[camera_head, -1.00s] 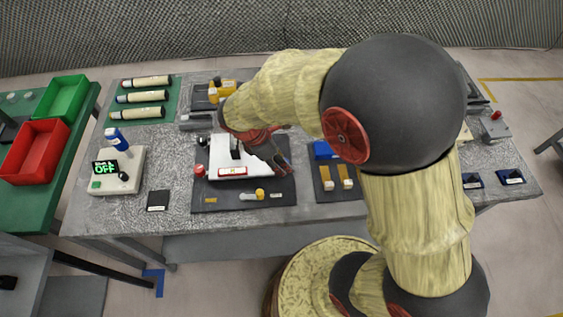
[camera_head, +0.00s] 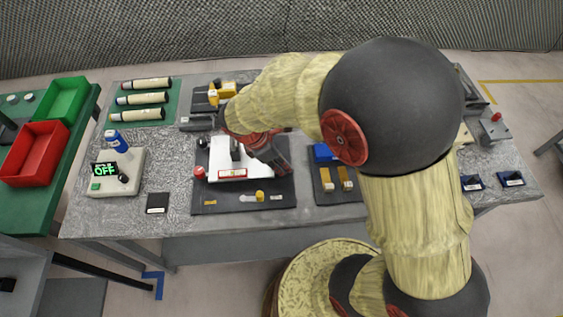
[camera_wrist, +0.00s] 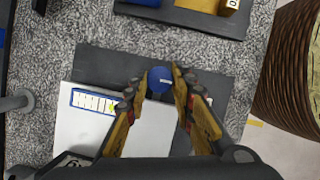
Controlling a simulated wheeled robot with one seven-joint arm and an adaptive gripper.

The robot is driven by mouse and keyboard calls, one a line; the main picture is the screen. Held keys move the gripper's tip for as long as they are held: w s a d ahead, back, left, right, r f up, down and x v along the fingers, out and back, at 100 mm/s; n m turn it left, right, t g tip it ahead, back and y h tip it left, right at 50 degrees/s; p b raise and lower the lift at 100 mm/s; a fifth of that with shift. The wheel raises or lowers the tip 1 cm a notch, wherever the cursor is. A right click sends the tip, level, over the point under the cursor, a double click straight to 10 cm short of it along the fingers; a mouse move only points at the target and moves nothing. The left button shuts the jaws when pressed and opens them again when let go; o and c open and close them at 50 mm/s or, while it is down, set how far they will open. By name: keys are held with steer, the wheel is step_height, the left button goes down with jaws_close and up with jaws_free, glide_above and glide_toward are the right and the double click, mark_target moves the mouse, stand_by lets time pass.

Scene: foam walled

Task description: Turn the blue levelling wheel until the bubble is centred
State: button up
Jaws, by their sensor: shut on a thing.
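The blue levelling wheel (camera_wrist: 160,79) shows in the wrist view between my fingertips. My gripper (camera_wrist: 158,82) is shut on it, one finger on each side. The white plate of the levelling device (camera_wrist: 95,135) lies below left of the wheel in that view. A blue-framed vial (camera_wrist: 95,102) with a marked white scale sits on the plate. A yellow-green patch shows near the vial's right end, partly beside my left finger; the bubble's exact position is too small to tell. In the head view my gripper (camera_head: 272,153) covers the wheel at the plate's right side.
The device stands on a dark mat (camera_head: 240,205) with a red knob (camera_head: 199,173) and a red-framed vial (camera_head: 232,173). A dark fixture with yellow blocks (camera_head: 333,180) stands close on the right. A box with a green display (camera_head: 115,175) stands left.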

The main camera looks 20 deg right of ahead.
jaws_close()
steer(key=m+p, duration=0.1)
steer(key=m+g+p, duration=0.1)
steer(key=p, duration=0.1)
steer(key=shift+r+m, duration=0.2)
steer(key=shift+m, duration=0.1)
steer(key=shift+w+f+m+g+p, duration=0.15)
steer(key=shift+m+g+p, duration=0.35)
steer(key=shift+m, duration=0.5)
steer(key=o, duration=1)
jaws_free()
steer(key=shift+c, duration=0.2)
steer(key=v, duration=1.2)
